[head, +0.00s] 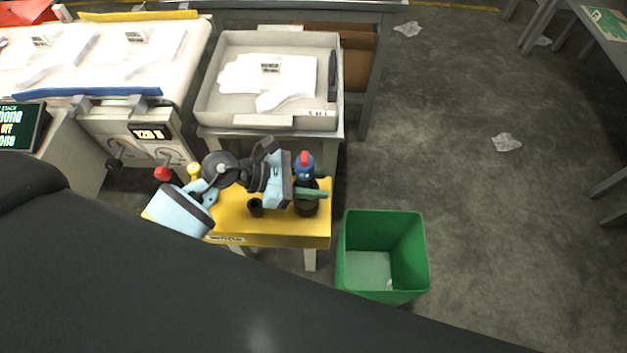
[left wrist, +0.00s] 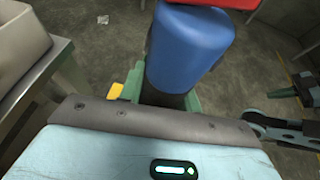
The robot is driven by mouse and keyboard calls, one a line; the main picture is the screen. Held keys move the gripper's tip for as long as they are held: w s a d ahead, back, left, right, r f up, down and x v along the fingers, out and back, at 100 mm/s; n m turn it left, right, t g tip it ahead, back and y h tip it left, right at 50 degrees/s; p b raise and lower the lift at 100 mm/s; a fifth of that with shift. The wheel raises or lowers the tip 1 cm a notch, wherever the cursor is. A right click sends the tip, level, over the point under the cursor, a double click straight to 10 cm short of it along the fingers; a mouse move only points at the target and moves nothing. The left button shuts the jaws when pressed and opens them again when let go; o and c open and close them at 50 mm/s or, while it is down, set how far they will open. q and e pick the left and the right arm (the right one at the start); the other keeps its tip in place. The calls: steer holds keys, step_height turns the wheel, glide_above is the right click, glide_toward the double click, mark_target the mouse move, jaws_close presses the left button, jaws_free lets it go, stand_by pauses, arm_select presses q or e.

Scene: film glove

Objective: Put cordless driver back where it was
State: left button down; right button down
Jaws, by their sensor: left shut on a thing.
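The cordless driver (head: 304,165), blue with a red end, stands upright in my left gripper (head: 308,192). The gripper is shut on it, one green finger in front of it. In the left wrist view the driver (left wrist: 190,48) fills the space between the fingers, its red part cut off at the top. A round dark holder (head: 306,208) shows right below it on the yellow table (head: 285,230); I cannot tell whether the driver touches it. In the left wrist view, what seems to be my right gripper (left wrist: 290,92) shows small at the right edge, its jaws unclear.
A small dark cup (head: 256,207) sits on the yellow table left of the holder. A green bin (head: 384,220) stands on the floor to the right. A grey tray (head: 205,105) with white items is behind. Open floor lies to the right.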

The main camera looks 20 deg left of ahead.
arm_select(q)
steer(key=shift+f, duration=0.2)
steer(key=c, duration=1)
jaws_free()
steer(key=shift+r, duration=0.15)
steer(key=shift+a+r, duration=0.15)
steer(key=shift+a, duration=0.1)
steer(key=v, duration=1.1)
steer(key=shift+s+a+b, duration=0.15)
steer(key=shift+a+b, duration=0.1)
steer(key=shift+b, duration=0.1)
